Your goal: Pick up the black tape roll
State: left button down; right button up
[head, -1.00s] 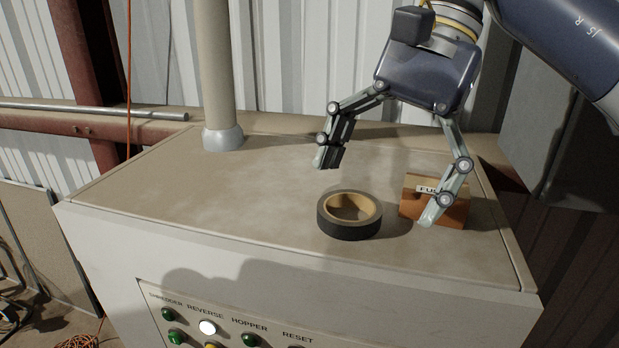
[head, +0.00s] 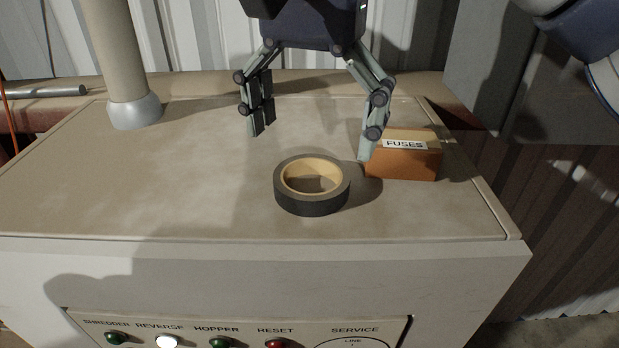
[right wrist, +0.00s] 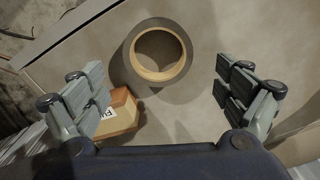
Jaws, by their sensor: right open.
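The black tape roll (head: 312,204) lies flat on the cabinet top, its tan inner core facing up. It also shows in the right wrist view (right wrist: 128,62), at the top centre, ahead of the fingers. My right gripper (head: 312,142) is open and empty, above and behind the roll in the head view. Its fingers are spread wider than the roll and do not touch it. In the right wrist view one finger is on each side of the open gap (right wrist: 162,98). My left gripper is in neither view.
An orange-brown box labelled FUSES (head: 405,165) stands right of the roll, close to one right gripper finger. A beige post (head: 130,70) rises from the back left. The cabinet top (head: 170,185) is clear left of the roll. Buttons (head: 220,342) line the front panel.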

aim_at(313, 189)
jog(key=f, duration=0.1)
jog(key=f+p, duration=0.1)
jog(key=f, duration=0.1)
jog(key=shift+s+d+f+p, duration=0.1)
jog(key=shift+s+f+p, duration=0.15)
jog(key=shift+f+p, duration=0.15)
jog(key=shift+w+f, duration=0.1)
jog(key=shift+f, duration=0.25)
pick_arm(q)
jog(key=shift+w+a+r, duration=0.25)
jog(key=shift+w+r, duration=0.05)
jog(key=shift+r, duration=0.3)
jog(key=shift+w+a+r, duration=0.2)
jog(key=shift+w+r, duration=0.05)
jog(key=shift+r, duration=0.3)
pick_arm(e)
jog(key=shift+c, duration=0.4)
jog(key=c, duration=0.9)
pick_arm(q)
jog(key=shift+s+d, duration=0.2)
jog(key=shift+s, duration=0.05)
pick_arm(e)
jog(key=shift+c, duration=0.9)
